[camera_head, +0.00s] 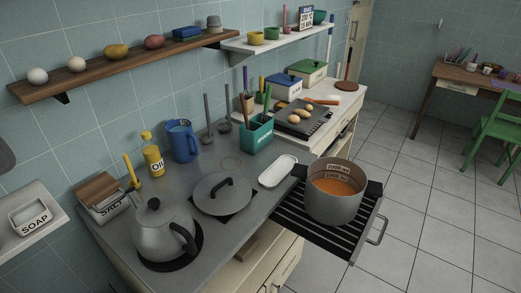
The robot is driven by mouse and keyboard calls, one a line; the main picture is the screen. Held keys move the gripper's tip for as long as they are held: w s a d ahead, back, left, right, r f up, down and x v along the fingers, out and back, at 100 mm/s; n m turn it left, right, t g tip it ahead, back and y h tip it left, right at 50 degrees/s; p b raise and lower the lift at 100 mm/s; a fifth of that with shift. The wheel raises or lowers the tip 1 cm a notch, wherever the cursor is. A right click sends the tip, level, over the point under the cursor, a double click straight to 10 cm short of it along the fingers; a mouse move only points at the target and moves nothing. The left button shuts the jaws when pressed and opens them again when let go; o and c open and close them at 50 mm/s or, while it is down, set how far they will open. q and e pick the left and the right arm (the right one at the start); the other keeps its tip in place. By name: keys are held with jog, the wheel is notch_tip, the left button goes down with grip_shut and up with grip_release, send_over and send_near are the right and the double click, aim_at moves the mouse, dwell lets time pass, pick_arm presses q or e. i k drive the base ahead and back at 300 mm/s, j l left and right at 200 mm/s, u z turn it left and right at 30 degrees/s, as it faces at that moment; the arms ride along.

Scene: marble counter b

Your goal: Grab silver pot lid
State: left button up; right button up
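The silver pot lid (207,197) lies on the grey counter, over a dark square plate whose corners show around it. Its dark arched handle is on top. A grey pot (335,205) without a lid stands to the right on a black slatted rack (290,215) and holds orange liquid. Neither of my grippers is in view.
A grey kettle (160,228) stands close to the left of the lid. A white dish (277,171) lies to its right. A yellow oil bottle (153,160), a blue jug (183,143) and a teal utensil holder (257,138) stand behind. The rack juts out past the counter's front.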

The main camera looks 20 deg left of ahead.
aim_at(223, 194)
jog(key=i+l+u, duration=0.2)
jog(key=u, duration=1.05)
